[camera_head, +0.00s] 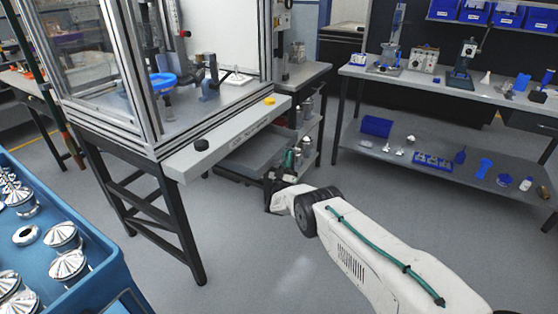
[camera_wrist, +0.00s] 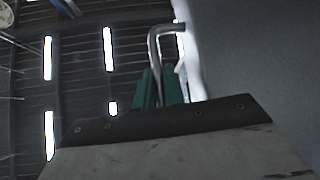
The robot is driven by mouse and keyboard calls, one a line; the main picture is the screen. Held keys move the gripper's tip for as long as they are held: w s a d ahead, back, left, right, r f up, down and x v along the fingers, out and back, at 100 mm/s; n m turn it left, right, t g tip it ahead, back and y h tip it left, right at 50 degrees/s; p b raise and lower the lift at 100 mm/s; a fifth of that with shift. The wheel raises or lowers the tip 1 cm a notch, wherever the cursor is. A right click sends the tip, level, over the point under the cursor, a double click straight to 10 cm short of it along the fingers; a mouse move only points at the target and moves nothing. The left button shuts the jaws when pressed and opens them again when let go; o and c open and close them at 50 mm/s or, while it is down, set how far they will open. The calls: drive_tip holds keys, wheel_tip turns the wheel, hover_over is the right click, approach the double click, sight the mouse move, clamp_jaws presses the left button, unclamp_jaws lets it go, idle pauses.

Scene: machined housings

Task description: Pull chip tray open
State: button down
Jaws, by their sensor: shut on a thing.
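The grey chip tray (camera_head: 248,158) shows low under the front ledge of the framed machine, partly hidden by the ledge and my arm. My gripper (camera_head: 290,159) is at the tray's right end, low beside the machine's stand. In the wrist view, my gripper (camera_wrist: 166,88) has its green fingers shut on a bent metal handle (camera_wrist: 165,30). The handle rises between the fingers and bends to the right at its top. A plain grey surface fills the right of the wrist view. How far the tray is out is hard to tell.
The machine ledge (camera_head: 225,140) overhangs the tray. A shelf cart (camera_head: 310,125) stands right behind my gripper. A blue bin of metal parts (camera_head: 90,262) is at the lower left. A workbench (camera_head: 440,82) stands at the back right. The floor in front is clear.

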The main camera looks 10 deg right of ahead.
drive_tip(key=shift+s+d+r, duration=0.1)
drive_tip(key=shift+s+d, duration=0.05)
drive_tip(key=shift+d, duration=0.1)
drive_tip(key=shift+a, duration=0.15)
drive_tip(key=c, duration=1.5)
unclamp_jaws()
drive_tip(key=shift+a, duration=0.15)
drive_tip(key=shift+s+f, duration=0.2)
drive_tip(key=shift+f, duration=0.05)
drive_tip(key=v, duration=0.7)
